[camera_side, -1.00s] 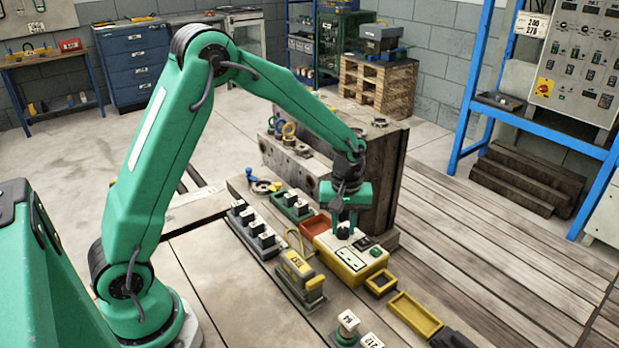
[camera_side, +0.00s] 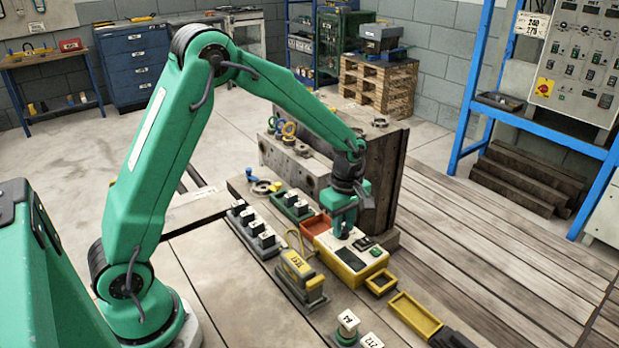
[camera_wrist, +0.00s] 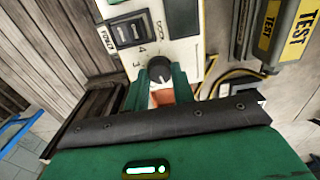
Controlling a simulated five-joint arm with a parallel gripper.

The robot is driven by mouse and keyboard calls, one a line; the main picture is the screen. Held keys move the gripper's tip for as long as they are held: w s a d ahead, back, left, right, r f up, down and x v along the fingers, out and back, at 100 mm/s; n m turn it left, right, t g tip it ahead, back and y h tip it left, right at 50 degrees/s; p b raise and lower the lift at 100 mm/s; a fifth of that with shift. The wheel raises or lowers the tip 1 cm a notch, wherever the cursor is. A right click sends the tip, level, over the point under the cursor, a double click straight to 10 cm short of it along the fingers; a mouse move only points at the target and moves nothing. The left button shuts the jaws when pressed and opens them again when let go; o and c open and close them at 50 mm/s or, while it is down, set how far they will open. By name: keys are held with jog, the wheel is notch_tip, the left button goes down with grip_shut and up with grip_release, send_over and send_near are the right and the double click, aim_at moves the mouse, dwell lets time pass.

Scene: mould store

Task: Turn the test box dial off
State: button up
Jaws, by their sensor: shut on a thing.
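The test box (camera_side: 352,259) is a yellow box with a cream top panel, standing on the workbench. Its panel (camera_wrist: 178,20) also shows in the wrist view, with a dark switch, numerals and a round black dial (camera_wrist: 159,68). In the side view the fingers hide the dial.
A yellow tester marked TEST (camera_side: 299,272) stands left of the box. An orange tray (camera_side: 316,226) lies behind it, and yellow trays (camera_side: 415,314) lie to the right. A large mould block (camera_side: 380,170) stands close behind my gripper.

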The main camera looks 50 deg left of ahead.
aim_at(343, 230)
dwell(0.4)
jog(key=o, duration=1)
jog(key=shift+r, duration=0.1)
jog(key=shift+r, duration=3.85)
jog(key=shift+r, duration=0.1)
